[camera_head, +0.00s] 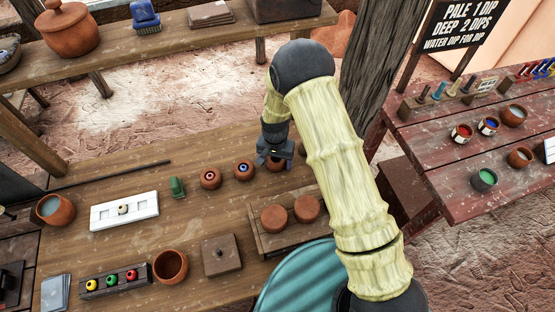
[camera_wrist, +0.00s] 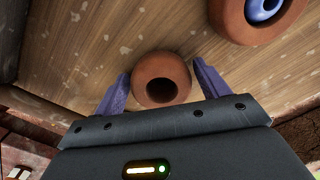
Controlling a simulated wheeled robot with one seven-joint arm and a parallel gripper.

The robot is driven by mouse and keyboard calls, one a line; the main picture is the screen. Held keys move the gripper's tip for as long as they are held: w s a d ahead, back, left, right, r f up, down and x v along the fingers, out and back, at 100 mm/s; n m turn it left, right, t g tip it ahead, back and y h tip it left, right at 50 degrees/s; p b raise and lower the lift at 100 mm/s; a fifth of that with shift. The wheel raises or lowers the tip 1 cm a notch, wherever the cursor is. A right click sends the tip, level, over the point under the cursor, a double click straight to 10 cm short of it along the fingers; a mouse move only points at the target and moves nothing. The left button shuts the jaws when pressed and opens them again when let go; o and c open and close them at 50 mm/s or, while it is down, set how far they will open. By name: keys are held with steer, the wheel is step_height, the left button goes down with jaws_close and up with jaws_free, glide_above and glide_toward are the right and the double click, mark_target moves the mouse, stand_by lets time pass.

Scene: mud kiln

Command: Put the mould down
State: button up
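The mould, a round terracotta cup with a dark empty hollow, is between my finger tips in the wrist view (camera_wrist: 162,80). In the head view it shows only partly under my gripper (camera_head: 276,163), at the right end of a row of similar moulds. My gripper (camera_wrist: 162,78) points down, one purple-grey finger against each side of the mould. The mould is upright at or just above the wooden table (camera_head: 185,215); I cannot tell whether its base touches. Beside it stands a mould with a blue eye bead (camera_head: 243,170), also in the wrist view (camera_wrist: 262,12). Another bead-filled mould (camera_head: 210,177) is further left.
A green piece (camera_head: 177,187) and a white tray (camera_head: 124,211) lie left of the row. A wooden board with two terracotta discs (camera_head: 275,218) is in front of my gripper. A teal round surface (camera_head: 296,278) is at the front. A red table (camera_head: 445,150) with paint pots stands right.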

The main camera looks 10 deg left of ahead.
steer(key=shift+o, duration=0.6)
steer(key=shift+r, duration=0.25)
step_height(320, 180, up, 12)
steer(key=b, duration=0.2)
steer(key=shift+f, duration=0.1)
stand_by(0.3)
